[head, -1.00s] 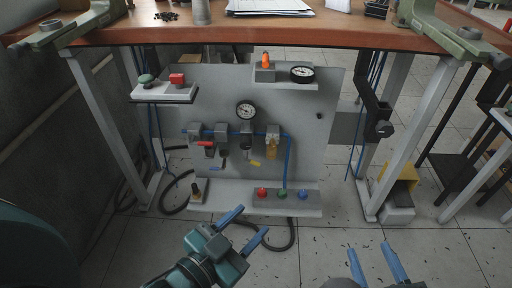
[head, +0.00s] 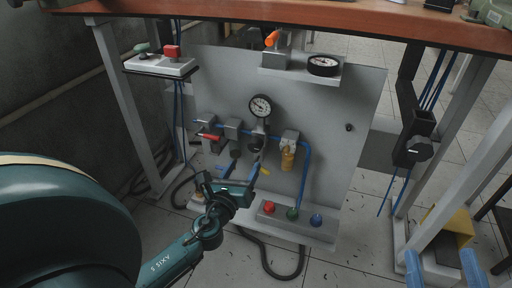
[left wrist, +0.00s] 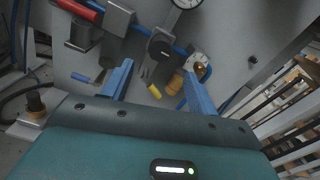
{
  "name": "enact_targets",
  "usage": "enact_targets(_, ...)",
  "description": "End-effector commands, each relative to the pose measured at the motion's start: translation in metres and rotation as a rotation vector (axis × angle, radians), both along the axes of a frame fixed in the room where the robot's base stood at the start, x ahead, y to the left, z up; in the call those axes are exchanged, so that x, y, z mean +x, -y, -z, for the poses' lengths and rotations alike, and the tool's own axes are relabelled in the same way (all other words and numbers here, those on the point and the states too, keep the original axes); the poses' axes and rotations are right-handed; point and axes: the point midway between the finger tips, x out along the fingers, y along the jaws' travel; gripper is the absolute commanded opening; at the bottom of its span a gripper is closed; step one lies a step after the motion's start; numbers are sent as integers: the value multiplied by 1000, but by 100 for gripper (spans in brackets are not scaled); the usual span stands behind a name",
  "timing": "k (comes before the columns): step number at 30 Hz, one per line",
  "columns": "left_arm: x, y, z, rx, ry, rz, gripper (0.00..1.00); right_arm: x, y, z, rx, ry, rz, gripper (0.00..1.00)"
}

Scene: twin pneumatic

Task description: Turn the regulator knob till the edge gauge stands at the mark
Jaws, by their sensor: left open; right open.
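A white-faced round gauge (head: 260,106) is mounted on the grey panel (head: 350,165); its lower part shows at the top of the left wrist view (left wrist: 187,3). A dark round knob (left wrist: 160,48) sits below it, partly hidden in the head view. A second round gauge (head: 323,65) stands at the front edge of the upper shelf. I cannot read a mark on either dial. My left gripper (head: 239,167) is open and empty, in front of the panel below the knob; its blue fingers (left wrist: 160,85) point toward the knob. My right gripper (head: 442,262) is open and empty at the lower right.
Red, green and blue buttons (head: 293,213) sit on the base below. A wooden tabletop (head: 340,32) overhangs the panel. A black hose lies on the floor.

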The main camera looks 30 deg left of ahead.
Motion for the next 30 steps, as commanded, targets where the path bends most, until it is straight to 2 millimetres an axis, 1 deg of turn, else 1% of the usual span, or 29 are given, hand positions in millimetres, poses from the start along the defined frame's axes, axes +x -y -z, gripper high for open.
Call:
enact_targets(1, 12, -3, -1, 1, 4, 1, 59, 0, 0, 0, -1, 6, 1, 59)
enact_targets(6, 48, -11, -1, -2, 4, 1, 59, 2, 1, -4, -4, 37, 0, 59)
enact_targets(9, 66, -15, 0, -2, 3, 2, 59, 3, 1, -7, -6, 66, 0, 59)
enact_targets(13, 84, -20, 1, -3, 1, 2, 59, 5, 2, -11, -9, 98, 0, 59)
enact_targets(15, 91, -21, 1, -4, 1, 1, 59, 6, 2, -13, -10, 112, 0, 59)
enact_targets(19, 97, -23, 0, -4, 0, 2, 59, 6, 2, -15, -10, 123, 2, 59)
enact_targets(27, 98, -23, 0, -4, 0, 2, 59, 6, 2, -16, -10, 130, 1, 59)
enact_targets(30, 98, -23, 0, -4, 0, 2, 51, 6, 2, -17, -12, 132, 1, 59)
